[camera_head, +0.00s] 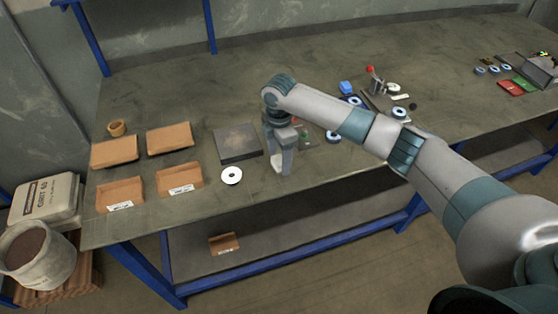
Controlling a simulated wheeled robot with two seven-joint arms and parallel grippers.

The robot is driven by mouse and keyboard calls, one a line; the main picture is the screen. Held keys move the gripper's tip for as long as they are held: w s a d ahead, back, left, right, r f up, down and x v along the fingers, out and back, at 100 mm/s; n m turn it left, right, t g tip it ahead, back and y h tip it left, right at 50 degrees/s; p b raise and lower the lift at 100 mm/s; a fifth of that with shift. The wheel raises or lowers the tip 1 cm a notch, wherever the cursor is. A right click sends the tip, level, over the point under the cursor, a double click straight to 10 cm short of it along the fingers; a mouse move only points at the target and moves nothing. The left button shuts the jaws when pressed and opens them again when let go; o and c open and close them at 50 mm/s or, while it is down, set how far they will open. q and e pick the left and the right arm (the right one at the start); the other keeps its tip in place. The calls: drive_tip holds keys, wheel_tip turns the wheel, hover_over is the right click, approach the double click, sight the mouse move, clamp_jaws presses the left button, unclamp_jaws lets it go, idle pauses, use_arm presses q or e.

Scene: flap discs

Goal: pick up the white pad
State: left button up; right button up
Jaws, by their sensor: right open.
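A white round disc with a dark centre (231,175) lies flat on the table near its front edge; it is the nearest match to the white pad. My right gripper (280,167) points down just to the right of the disc, apart from it, with its jaws open. A pale patch shows low at the fingers; I cannot tell whether it is part of the gripper or a thing behind it. My left gripper is not in view.
A dark square plate (237,144) lies behind the disc. Several brown bins (180,177) stand to the left. A blue block (346,87), a whitish round piece (393,89) and blue-ringed discs (333,137) lie behind my right arm. The back of the table (190,90) is clear.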

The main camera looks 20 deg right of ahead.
idle(0.4)
drive_tip(key=c, duration=1.1)
drive_tip(key=shift+r+b, duration=0.4)
drive_tip(key=r+b, duration=0.1)
drive_tip(key=r, duration=0.2)
drive_tip(key=shift+s+d+r+b, duration=0.1)
drive_tip(key=shift+d+r+b, duration=0.05)
drive_tip(key=shift+d+b, duration=0.2)
drive_tip(key=s+d+r+b, duration=0.3)
drive_tip(key=s+d+r, duration=0.2)
drive_tip(key=d, duration=0.4)
drive_tip(key=shift+s+d+r, duration=0.25)
drive_tip(key=shift+r, duration=0.65)
drive_tip(key=shift+o, duration=0.4)
drive_tip(key=shift+a, duration=0.1)
